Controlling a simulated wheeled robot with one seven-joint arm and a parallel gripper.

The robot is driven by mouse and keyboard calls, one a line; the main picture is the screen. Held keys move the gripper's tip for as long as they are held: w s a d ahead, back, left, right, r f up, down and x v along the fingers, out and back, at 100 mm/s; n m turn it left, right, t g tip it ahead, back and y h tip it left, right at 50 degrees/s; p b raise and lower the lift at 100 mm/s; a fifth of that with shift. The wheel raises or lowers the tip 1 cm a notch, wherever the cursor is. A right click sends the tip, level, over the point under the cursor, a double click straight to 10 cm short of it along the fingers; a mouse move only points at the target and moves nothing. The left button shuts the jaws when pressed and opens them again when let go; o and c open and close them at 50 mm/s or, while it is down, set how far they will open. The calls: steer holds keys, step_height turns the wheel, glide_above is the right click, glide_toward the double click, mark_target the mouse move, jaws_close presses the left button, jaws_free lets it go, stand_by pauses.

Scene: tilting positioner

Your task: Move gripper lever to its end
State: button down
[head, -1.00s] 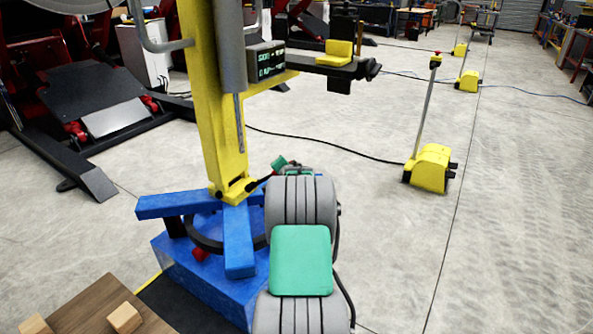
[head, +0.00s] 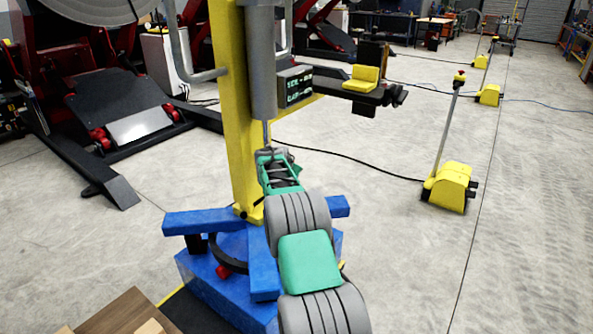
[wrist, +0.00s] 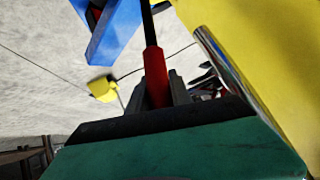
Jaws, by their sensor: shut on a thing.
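A lever with a red grip (wrist: 155,75) and a thin dark rod shows in the wrist view. Its red grip sits between the two grey fingers of my gripper (wrist: 160,92), which is shut on it. The rod runs up out of the picture, past a blue arm (wrist: 115,32). In the head view my gripper (head: 266,155) is in front of the yellow post (head: 243,110), above the blue base (head: 240,290). The held lever is hidden there by my gripper and arm. Blue clamp arms and a dark ring top the base.
A red knob (head: 222,271) sits low at the ring. A grey cylinder (head: 261,60) hangs beside the post, with a display box (head: 294,86) to its right. A yellow pedestal (head: 450,187) stands right. Wooden blocks lie front left.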

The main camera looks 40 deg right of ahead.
steer(key=shift+w+a, duration=0.1)
steer(key=shift+a, duration=0.05)
steer(key=c, duration=1.3)
jaws_free()
steer(key=shift+o, duration=0.7)
steer(key=v, duration=0.7)
steer(key=shift+s+r+b, duration=0.25)
steer(key=shift+s+b, duration=0.05)
steer(key=shift+b, duration=0.1)
steer(key=shift+a, duration=0.15)
